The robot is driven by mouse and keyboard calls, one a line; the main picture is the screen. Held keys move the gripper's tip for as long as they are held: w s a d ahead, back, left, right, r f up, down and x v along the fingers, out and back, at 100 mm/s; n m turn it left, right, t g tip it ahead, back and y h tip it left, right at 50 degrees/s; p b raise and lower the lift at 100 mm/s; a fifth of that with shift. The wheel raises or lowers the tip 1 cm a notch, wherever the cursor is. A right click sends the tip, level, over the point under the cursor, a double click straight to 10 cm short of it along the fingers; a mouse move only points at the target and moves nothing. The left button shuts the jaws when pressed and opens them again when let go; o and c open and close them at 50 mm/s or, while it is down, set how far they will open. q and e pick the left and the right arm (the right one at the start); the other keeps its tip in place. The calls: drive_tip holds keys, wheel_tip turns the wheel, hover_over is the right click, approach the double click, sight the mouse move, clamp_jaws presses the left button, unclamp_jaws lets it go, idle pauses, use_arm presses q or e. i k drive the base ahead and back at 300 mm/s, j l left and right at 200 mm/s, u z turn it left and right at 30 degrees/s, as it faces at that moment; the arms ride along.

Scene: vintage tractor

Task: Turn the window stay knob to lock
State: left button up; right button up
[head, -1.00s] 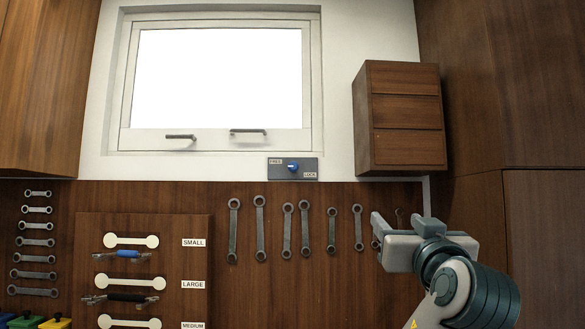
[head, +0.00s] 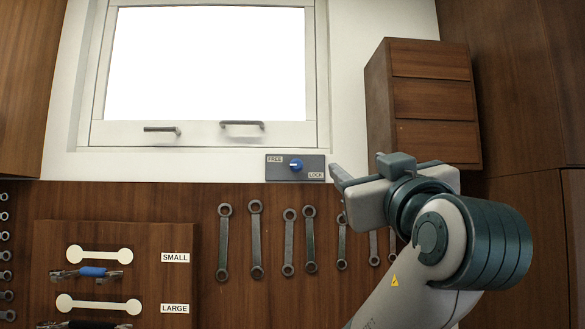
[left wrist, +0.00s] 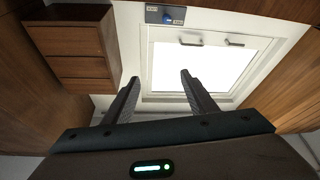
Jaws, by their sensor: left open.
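The blue window stay knob (head: 296,165) sits on a small grey panel (head: 278,173) below the window, with FREE marked at its upper left and LOCK at its lower right. Which label the knob points to is too small to tell. My left gripper (head: 340,193) is open and empty, to the right of the panel and slightly lower, apart from it. In the left wrist view the knob (left wrist: 168,15) shows at the top, beyond the two spread fingers of my left gripper (left wrist: 158,80). My right gripper is not in view.
The window (head: 208,127) with two grey handles is above the panel. A wooden drawer cabinet (head: 433,100) hangs right of it, close above my left gripper. Several wrenches (head: 255,240) hang below, and a labelled tool board (head: 150,240) stands at lower left.

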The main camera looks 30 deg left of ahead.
sight(296, 166)
drive_tip(key=i+j, duration=0.4)
drive_tip(key=j, duration=0.2)
drive_tip(key=i+j, duration=0.45)
drive_tip(key=j, duration=0.15)
